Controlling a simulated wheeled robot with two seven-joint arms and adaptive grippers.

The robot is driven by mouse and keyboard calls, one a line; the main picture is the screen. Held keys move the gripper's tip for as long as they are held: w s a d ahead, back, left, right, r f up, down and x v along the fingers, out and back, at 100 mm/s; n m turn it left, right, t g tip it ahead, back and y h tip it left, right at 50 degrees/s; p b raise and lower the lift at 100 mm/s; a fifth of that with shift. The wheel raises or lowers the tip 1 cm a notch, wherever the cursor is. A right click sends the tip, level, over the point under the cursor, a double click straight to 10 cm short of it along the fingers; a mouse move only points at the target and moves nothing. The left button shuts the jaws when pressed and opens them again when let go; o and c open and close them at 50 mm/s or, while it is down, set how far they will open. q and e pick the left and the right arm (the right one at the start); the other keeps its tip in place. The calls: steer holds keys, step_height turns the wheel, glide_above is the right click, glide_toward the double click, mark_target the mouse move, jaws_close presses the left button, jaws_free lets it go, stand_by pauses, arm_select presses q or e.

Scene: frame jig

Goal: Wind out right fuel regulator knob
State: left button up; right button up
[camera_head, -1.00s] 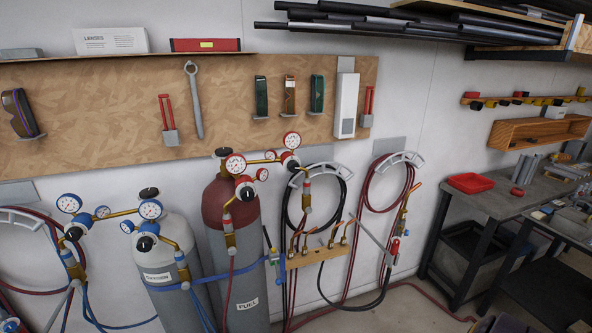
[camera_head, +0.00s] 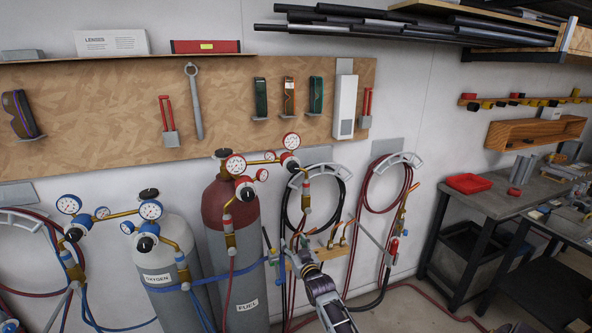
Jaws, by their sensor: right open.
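The fuel cylinder (camera_head: 231,262) is grey with a dark red top and a FUEL label. Two red-gauged regulators show by it. The right fuel regulator (camera_head: 291,141) has a dark round knob (camera_head: 289,162) facing me, below its red-rimmed gauge. The other has its dark knob (camera_head: 246,192) in front of the cylinder's red shoulder. My right gripper (camera_head: 298,243) is open, below the right regulator and its knob, apart from them. It is in front of the torch rack and partly covers the torches there. No left gripper shows.
A grey oxygen cylinder (camera_head: 171,300) with blue gauges stands at left. Red and black hoses hang on wall hooks (camera_head: 397,160) at right. A wooden torch rack (camera_head: 333,252) sits behind my right gripper. A dark workbench (camera_head: 497,202) stands at the far right.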

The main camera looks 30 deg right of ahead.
step_height(320, 180, up, 13)
steer(key=s+d+t+h, duration=0.1)
steer(key=s+d+t, duration=0.1)
steer(key=t, duration=0.1)
steer(key=m+t, duration=0.1)
steer(key=t, duration=0.1)
glide_toward(294, 170)
steer(key=s, duration=0.1)
steer(key=s+a+f, duration=0.1)
steer(key=shift+s+h, duration=0.25)
steer(key=shift+h, duration=0.15)
steer(key=shift+r, duration=0.1)
steer(key=shift+f+p+x, duration=0.1)
steer(key=shift+p+x, duration=0.6)
steer(key=shift+x, duration=2.75)
steer(key=shift+f+p+x, duration=0.15)
steer(key=shift+p+x, duration=0.55)
steer(key=shift+x, duration=2.7)
steer(key=shift+w+d, duration=0.1)
steer(key=c, duration=1)
steer(key=shift+c, duration=0.2)
